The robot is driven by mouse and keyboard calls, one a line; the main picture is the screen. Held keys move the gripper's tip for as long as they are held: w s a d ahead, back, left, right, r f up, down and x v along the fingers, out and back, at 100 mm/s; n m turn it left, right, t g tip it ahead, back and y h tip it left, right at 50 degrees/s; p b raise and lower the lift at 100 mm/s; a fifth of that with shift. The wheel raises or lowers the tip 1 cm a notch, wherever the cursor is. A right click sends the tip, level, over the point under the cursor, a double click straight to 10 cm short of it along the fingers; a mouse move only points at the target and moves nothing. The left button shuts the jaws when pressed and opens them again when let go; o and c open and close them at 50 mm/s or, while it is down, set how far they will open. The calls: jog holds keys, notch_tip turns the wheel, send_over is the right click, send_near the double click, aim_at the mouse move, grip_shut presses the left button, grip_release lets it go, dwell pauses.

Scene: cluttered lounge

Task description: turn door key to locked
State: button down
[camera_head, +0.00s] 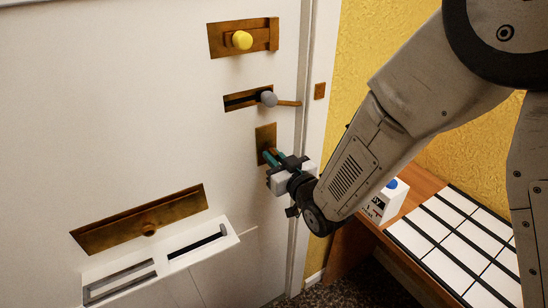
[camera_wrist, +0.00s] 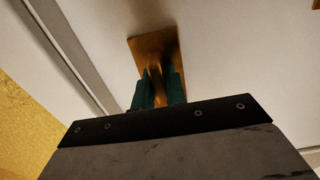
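The door key (camera_wrist: 155,77) is brass-coloured and stands out from a brass lock plate (camera_wrist: 138,49) on the white door. The same plate (camera_head: 265,132) shows in the head view, near the door's right edge. My gripper (camera_head: 271,157) is at this plate, and its green fingertips (camera_wrist: 160,88) lie on both sides of the key. The key fills the space between them, so the gripper appears shut on it. The fingers and wrist hide most of the key in the head view, and its turn angle cannot be read clearly.
A mail slot (camera_head: 140,222) and white holder (camera_head: 165,262) are lower left. A wooden table (camera_head: 420,186) with a white box (camera_head: 386,202) stands right.

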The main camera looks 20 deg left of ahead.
jog(key=shift+m, duration=0.3)
jog(key=m, duration=0.3)
jog(key=shift+w+d+m, duration=0.1)
jog(key=shift+m, duration=0.3)
jog(key=m, duration=0.4)
jog(key=shift+f, duration=0.1)
jog(key=m, duration=0.5)
jog(key=shift+w+d, duration=0.1)
jog(key=shift+f+m, duration=0.15)
jog(key=shift+m, duration=2.15)
jog(key=c, duration=1.5)
grip_release()
jog(key=shift+w, duration=0.1)
jog(key=shift+o, duration=0.2)
